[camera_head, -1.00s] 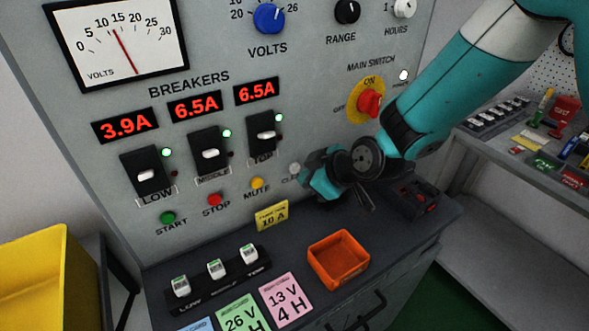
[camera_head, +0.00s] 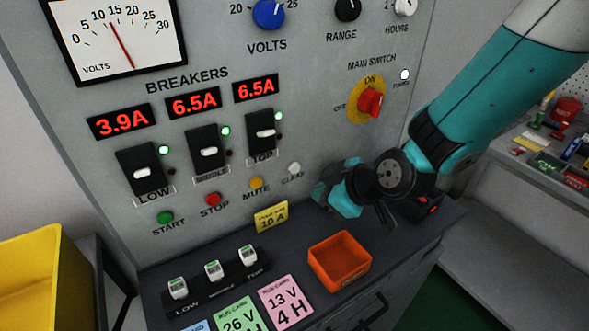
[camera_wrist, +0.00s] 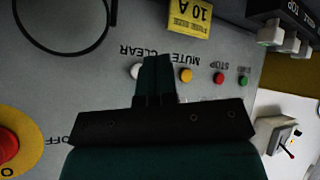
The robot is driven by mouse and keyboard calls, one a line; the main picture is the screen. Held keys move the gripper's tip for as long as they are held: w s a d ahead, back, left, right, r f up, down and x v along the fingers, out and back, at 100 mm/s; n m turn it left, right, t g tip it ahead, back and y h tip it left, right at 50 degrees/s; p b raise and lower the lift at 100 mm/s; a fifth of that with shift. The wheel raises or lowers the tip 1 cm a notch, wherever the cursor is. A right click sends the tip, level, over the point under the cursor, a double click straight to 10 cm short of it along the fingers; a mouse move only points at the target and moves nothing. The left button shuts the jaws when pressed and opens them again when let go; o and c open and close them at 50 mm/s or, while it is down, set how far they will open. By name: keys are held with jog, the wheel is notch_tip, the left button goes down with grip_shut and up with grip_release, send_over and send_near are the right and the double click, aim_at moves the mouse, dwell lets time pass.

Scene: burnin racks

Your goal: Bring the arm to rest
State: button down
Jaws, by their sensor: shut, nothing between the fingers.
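My teal and black arm reaches in from the upper right of the head view. My gripper (camera_head: 385,212) hangs over the right part of the dark bench top, in front of the grey panel and right of the clear button (camera_head: 294,168). In the wrist view my gripper (camera_wrist: 157,62) is shut and empty. Its fingertips show between the white clear button (camera_wrist: 137,71) and the amber mute button (camera_wrist: 186,76). I cannot tell from that view how far the tips are from the panel.
The red main switch knob (camera_head: 370,103) sits left of my forearm. An orange tray (camera_head: 339,262) stands on the bench below my gripper, beside coloured cards (camera_head: 286,300). A yellow bin (camera_head: 35,275) is at far left. A cluttered shelf (camera_head: 545,145) is at right.

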jog(key=shift+r, duration=0.1)
dwell(0.3)
jog(key=s+d+r+m+g+h, duration=0.1)
jog(key=s+d+r+m+g, duration=0.1)
jog(key=s, duration=0.5)
jog(key=s+d+r+m+g+h, duration=0.1)
jog(key=s+d+r+m+g, duration=0.1)
jog(key=s+d+r, duration=0.3)
jog(key=s+d+r+m+g+h, duration=0.1)
jog(key=s+d+r+m, duration=0.2)
jog(key=s+r, duration=0.4)
jog(key=shift+s+d+r+g, duration=0.2)
jog(key=shift+s+d+g, duration=0.2)
jog(key=shift+s+d, duration=0.4)
jog(key=shift+a, duration=0.15)
